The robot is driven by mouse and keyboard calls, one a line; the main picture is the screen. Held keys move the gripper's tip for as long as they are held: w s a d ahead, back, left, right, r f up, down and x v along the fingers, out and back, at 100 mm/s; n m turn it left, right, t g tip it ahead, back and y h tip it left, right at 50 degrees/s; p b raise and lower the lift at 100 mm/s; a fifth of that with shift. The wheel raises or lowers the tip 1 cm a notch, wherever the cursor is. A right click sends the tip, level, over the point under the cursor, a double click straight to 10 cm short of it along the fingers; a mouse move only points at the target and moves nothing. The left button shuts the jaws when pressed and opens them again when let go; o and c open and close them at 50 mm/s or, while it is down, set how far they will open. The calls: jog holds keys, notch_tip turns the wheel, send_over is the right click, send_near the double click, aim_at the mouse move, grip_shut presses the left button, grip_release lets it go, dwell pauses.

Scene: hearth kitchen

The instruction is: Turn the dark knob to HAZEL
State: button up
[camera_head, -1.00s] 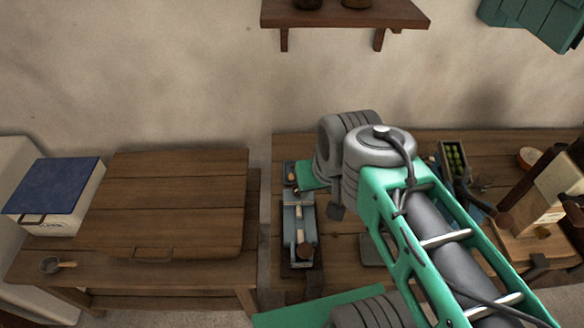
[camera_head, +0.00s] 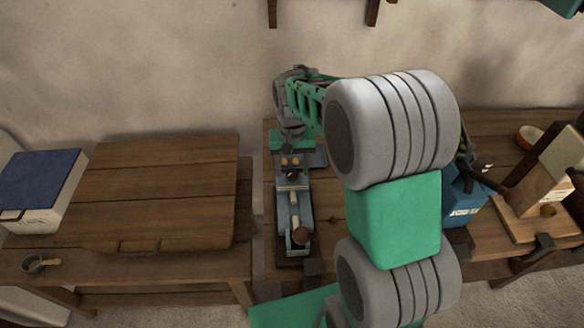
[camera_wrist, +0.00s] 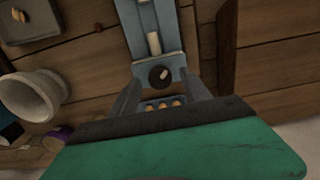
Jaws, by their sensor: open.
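The dark knob (camera_wrist: 160,76) is round, with a pale mark on its face. It sits on a blue-grey device (camera_wrist: 142,20). In the head view the knob (camera_head: 292,175) is on the far part of the same device (camera_head: 283,215), just in front of my gripper (camera_head: 291,160). In the wrist view my gripper (camera_wrist: 162,80) is open, with one finger to each side of the knob. I cannot tell whether the fingers touch it. Several small tan pieces (camera_wrist: 163,104) show between the fingers. No HAZEL lettering is readable.
The device stands on a plank table (camera_head: 335,265). A cream pot (camera_wrist: 35,100) and a grey tray (camera_wrist: 28,18) are left in the wrist view. A brown round piece (camera_head: 301,236) is on the device's near end. A blue box (camera_head: 462,205) stands to the right.

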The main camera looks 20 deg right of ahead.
jog(key=shift+f, duration=0.45)
jog(key=shift+c, duration=0.2)
grip_shut()
